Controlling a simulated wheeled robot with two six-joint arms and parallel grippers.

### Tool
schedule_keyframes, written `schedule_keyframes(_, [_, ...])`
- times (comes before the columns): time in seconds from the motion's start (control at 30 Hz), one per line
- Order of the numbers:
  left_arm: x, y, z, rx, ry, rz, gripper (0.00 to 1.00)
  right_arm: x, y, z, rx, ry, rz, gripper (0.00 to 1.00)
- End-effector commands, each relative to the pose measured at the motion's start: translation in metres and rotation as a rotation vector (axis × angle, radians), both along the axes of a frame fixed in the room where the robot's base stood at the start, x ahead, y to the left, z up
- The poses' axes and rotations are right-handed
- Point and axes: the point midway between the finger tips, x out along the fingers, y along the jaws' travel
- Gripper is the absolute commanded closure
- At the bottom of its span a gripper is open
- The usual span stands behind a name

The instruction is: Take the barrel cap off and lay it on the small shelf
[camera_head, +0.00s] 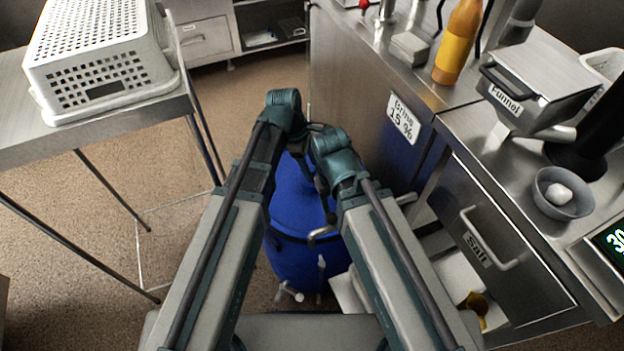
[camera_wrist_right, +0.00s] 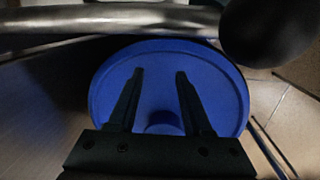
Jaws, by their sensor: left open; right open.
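The blue barrel (camera_head: 295,262) stands on the floor at the middle of the head view, partly hidden under my arms. Its round blue cap (camera_head: 292,205) is on top. In the right wrist view the blue cap (camera_wrist_right: 210,88) fills the middle, with a small raised knob (camera_wrist_right: 163,123) on it. My right gripper (camera_wrist_right: 160,73) is open, its two fingers spread above the cap; contact cannot be told. My left gripper (camera_head: 322,186) is open over the barrel, mostly hidden by the wrists. I cannot tell which surface is the small shelf.
A metal table (camera_head: 20,105) with a white perforated basket (camera_head: 100,65) stands left. The steel counter (camera_head: 462,118) on the right holds a bottle (camera_head: 458,45), a funnel box (camera_head: 535,75) and a bowl (camera_head: 563,205). A bent metal bar (camera_head: 320,236) shows before the barrel. Floor is free at left.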

Motion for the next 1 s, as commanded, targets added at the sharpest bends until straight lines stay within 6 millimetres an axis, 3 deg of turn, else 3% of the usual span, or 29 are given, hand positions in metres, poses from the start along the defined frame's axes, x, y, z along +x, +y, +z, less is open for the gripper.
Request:
schedule_keyframes(0.1, [0.0000, 0.0000, 0.0011, 0.000, 0.000, 0.000, 0.40, 0.0000, 0.0000, 0.0011, 0.000, 0.000, 0.000, 0.50])
schedule_keyframes(0.43, [0.0000, 0.0001, 0.0011, 0.000, 0.000, 0.000, 0.99, 0.0000, 0.0000, 0.0011, 0.000, 0.000, 0.000, 0.50])
schedule_keyframes(1.0, [0.0000, 0.0002, 0.0010, 0.000, 0.000, 0.000, 1.00, 0.0000, 0.0000, 0.0010, 0.000, 0.000, 0.000, 0.50])
